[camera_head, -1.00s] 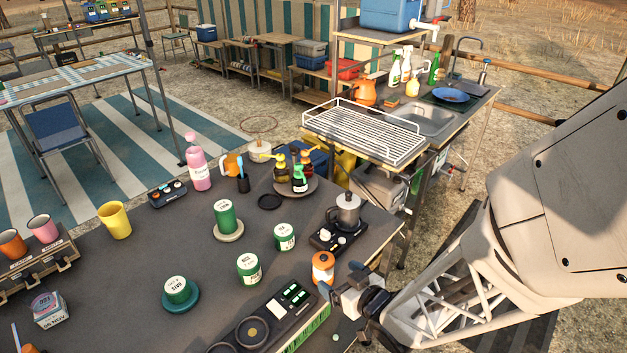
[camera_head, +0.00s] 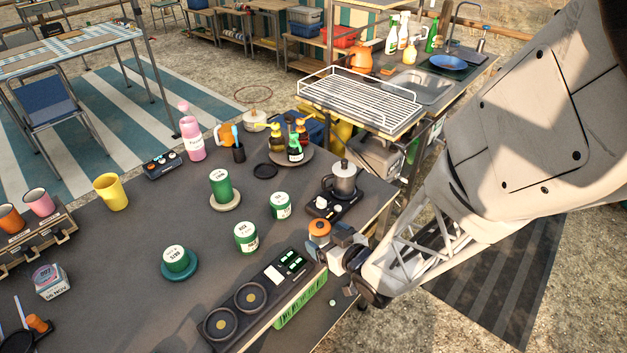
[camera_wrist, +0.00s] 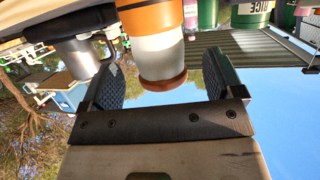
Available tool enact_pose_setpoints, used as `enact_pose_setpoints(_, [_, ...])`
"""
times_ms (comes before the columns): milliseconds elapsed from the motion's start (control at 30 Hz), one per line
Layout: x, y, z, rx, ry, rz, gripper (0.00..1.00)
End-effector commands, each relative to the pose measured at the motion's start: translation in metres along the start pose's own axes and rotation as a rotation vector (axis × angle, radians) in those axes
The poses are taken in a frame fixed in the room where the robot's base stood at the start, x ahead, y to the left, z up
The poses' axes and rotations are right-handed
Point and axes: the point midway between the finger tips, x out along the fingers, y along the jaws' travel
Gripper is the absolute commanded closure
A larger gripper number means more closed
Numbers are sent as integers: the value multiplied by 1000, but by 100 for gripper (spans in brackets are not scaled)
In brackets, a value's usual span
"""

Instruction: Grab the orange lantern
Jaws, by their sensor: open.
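The orange lantern (camera_head: 319,229) stands on the dark table near its right edge, with an orange top and its lower part hidden behind my gripper. In the wrist view the lantern (camera_wrist: 160,55) shows orange and white with a brown-orange end. My gripper (camera_head: 336,247) is at the lantern's front right in the head view. In the wrist view my gripper (camera_wrist: 163,78) is open, one finger on each side of the lantern's end, with gaps on both sides.
A moka pot (camera_head: 344,180) on a small black burner stands just behind the lantern. Green canisters (camera_head: 246,238) and (camera_head: 281,206) stand to its left. A dark console with round pads (camera_head: 248,298) lies in front, to the left.

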Motion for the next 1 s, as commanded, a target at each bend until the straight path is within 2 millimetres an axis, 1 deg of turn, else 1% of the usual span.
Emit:
enact_pose_setpoints(200, [22, 0, 2, -1, -1, -2, 13])
enact_pose_setpoints(333, [31, 0, 2, -1, -1, -2, 13])
enact_pose_setpoints(467, [34, 0, 1, -1, 0, -1, 13])
enact_pose_setpoints(967, [34, 0, 1, -1, 0, 0, 13])
enact_pose_setpoints(1000, [34, 0, 1, -1, 0, 0, 18])
